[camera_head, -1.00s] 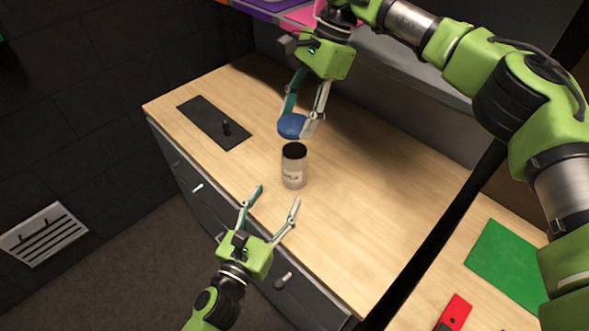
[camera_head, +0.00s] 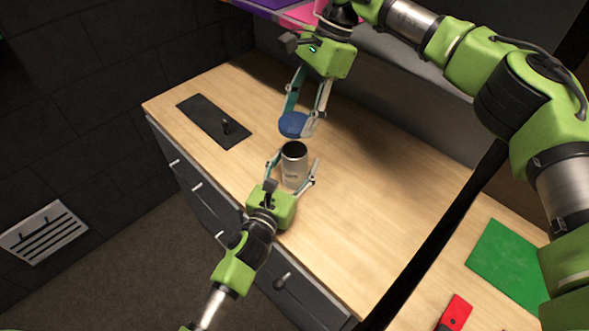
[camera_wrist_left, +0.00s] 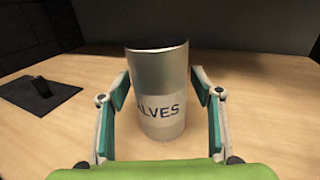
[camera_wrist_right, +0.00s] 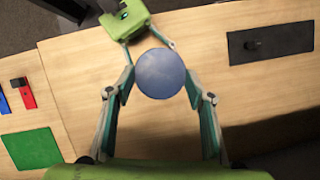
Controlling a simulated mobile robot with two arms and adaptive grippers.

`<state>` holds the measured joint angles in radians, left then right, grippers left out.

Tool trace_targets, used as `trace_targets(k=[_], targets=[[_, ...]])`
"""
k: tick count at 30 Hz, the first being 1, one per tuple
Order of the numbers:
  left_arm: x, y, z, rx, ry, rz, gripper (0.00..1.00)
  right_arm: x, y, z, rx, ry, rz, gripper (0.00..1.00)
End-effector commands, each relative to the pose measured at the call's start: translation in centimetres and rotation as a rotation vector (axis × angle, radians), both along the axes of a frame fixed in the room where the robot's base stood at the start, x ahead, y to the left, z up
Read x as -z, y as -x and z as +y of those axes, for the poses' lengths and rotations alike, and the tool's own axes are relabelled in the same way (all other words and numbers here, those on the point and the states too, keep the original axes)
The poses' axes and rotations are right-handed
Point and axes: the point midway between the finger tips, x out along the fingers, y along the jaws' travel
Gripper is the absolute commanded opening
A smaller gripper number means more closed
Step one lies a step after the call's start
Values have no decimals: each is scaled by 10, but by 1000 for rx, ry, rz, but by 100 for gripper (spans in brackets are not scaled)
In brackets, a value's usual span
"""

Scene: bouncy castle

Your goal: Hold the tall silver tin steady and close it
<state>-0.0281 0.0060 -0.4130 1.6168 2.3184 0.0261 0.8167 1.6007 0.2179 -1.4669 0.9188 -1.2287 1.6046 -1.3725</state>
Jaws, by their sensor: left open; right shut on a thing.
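The tall silver tin (camera_head: 294,168) stands upright and open-topped on the wooden counter, with a dark inside. In the left wrist view the tin (camera_wrist_left: 159,95) shows a pale label ending in "ALVES". My left gripper (camera_head: 294,163) is open, with one finger on each side of the tin; gaps show between fingers and tin. My right gripper (camera_head: 308,128) is shut on a round blue lid (camera_head: 293,124), held just above and behind the tin. In the right wrist view the lid (camera_wrist_right: 160,74) lies flat between the fingertips and hides the tin.
A dark mat (camera_head: 213,121) with a small black upright piece lies on the left of the counter. A green sheet (camera_head: 507,263) and a red item (camera_head: 455,312) lie on the surface at the right. The counter right of the tin is clear.

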Motion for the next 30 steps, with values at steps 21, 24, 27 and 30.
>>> trace_targets(k=[21,24,27,30], targets=[[0,0,0,0,1,0,0,21,1,0,-1,0,5,40],[0,0,0,0,1,0,0,36,1,0,0,-1,4,40],[0,0,0,0,1,0,0,48,1,1,-1,-2,4,40],[0,0,0,0,1,0,0,49,1,1,-1,-2,1,40]])
